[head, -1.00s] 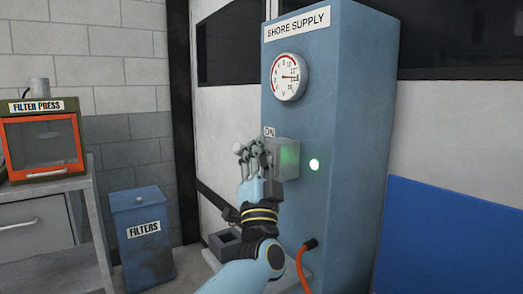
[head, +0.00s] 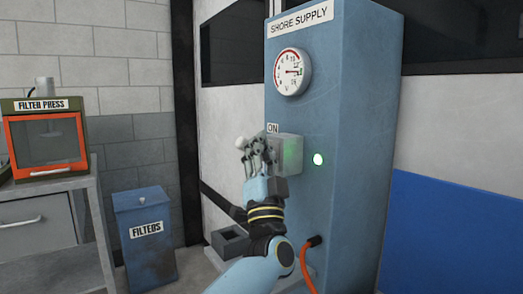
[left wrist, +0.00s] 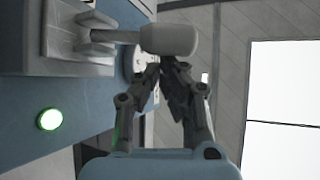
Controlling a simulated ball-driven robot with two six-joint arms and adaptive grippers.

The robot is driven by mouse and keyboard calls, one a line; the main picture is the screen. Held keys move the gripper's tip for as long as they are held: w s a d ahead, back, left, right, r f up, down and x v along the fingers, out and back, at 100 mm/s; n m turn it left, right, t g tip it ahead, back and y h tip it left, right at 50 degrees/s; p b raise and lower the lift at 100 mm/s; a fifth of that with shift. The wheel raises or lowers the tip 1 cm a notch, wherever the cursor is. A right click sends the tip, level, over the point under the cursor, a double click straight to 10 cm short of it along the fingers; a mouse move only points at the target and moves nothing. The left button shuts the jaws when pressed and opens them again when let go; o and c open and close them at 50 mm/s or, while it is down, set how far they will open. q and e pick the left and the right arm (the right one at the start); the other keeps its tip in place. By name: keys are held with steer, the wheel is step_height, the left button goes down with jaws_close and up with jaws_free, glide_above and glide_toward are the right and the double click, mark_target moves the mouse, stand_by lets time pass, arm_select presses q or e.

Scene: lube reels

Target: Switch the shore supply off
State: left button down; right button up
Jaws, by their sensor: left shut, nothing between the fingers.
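The shore supply is a tall blue cabinet (head: 345,150) with a "SHORE SUPPLY" sign. On its front is a grey switch box (head: 290,150) under an "ON" label (head: 272,127). A lever with a pale knob (left wrist: 168,40) sticks out from the box in the left wrist view. The knob (head: 239,142) also shows in the head view, partly behind my fingers. A round green lamp (head: 318,159) is lit; it also shows in the left wrist view (left wrist: 49,119). My left gripper (head: 254,143) is shut and empty. Its fingertips (left wrist: 165,66) appear just beside the knob; contact is unclear. My right gripper is out of view.
A dial gauge (head: 292,72) sits above the switch box. An orange cable (head: 306,262) leaves the cabinet low down. A blue filters bin (head: 143,240) and a bench (head: 40,210) with a filter press (head: 45,140) stand to the left. A blue panel (head: 455,235) is at right.

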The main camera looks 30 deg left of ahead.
mark_target(240, 149)
arm_select(q)
steer(key=f+n+g+y+b, duration=0.1)
steer(key=n+g+y+b, duration=0.2)
steer(key=n+g+b, duration=0.2)
steer(key=f+n+g+y+b, duration=0.2)
steer(key=n+g+y+b, duration=0.2)
steer(key=n+g, duration=0.5)
steer(key=s+f+n+g+y+b, duration=0.1)
steer(key=n+g+y+b, duration=0.2)
steer(key=n+g+b, duration=0.3)
steer(key=shift+a+f+n+g+y+b, duration=0.15)
steer(key=shift+n+g, duration=0.25)
steer(key=shift+n, duration=0.6)
steer(key=shift+a+f+n+g+y+b, duration=0.15)
steer(key=shift+n+g, duration=0.25)
steer(key=shift+n, duration=0.6)
steer(key=shift+d+f+n+g+b, duration=0.1)
steer(key=shift+f+n+g+b, duration=0.15)
steer(key=shift+n+g+b, duration=0.75)
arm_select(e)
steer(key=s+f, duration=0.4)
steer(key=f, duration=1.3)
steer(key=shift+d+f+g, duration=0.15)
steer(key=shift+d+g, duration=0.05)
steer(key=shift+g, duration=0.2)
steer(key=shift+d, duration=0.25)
